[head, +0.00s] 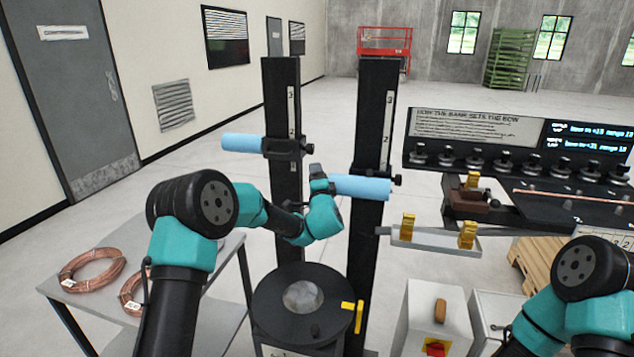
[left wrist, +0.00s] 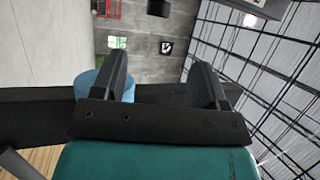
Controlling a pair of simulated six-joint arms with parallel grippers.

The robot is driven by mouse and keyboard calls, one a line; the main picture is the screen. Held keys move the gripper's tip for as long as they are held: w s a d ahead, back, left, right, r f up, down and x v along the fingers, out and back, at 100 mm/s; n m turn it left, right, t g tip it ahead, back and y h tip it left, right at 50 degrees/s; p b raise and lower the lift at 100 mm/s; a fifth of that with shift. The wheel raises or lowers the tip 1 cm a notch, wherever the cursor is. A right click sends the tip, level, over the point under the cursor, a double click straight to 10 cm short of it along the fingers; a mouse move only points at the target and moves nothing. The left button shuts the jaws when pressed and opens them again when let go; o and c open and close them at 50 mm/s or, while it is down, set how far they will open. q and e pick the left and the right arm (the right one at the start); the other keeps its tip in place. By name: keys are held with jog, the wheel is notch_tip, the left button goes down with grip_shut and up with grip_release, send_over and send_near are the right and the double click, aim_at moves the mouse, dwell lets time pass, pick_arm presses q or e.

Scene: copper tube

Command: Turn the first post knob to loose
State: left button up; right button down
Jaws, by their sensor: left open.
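The first black post (head: 284,205) stands left of the second post (head: 371,235). Its clamp carries a light blue roller (head: 243,143) and a small dark knob (head: 307,146) on the right side. The second post has a blue roller (head: 360,187) and its own dark knob (head: 397,180). My left gripper (head: 316,171) is just below and right of the first knob, in front of the gap between the posts. In the left wrist view, my left gripper (left wrist: 163,80) has its jaws apart, with a blue roller (left wrist: 88,84) behind one finger. My right gripper is out of view.
A round black stand (head: 275,305) with a yellow handle (head: 359,317) is below. Copper coils (head: 93,270) lie on a grey table at left. A grey tray (head: 435,240) with yellow clamps and a bench with a row of black knobs (head: 505,160) are at right.

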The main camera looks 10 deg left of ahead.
aim_at(311, 149)
pick_arm(q)
jog(key=shift+v, duration=0.85)
notch_tip(311, 149, up, 8)
jog(key=m+g+h, duration=0.1)
jog(key=m+g, duration=0.1)
jog(key=g, duration=0.3)
jog(key=shift+h, duration=0.4)
jog(key=shift+f, duration=0.1)
jog(key=x, duration=1.7)
jog(key=shift+w+f, duration=0.1)
jog(key=shift+w, duration=0.05)
jog(key=c, duration=0.9)
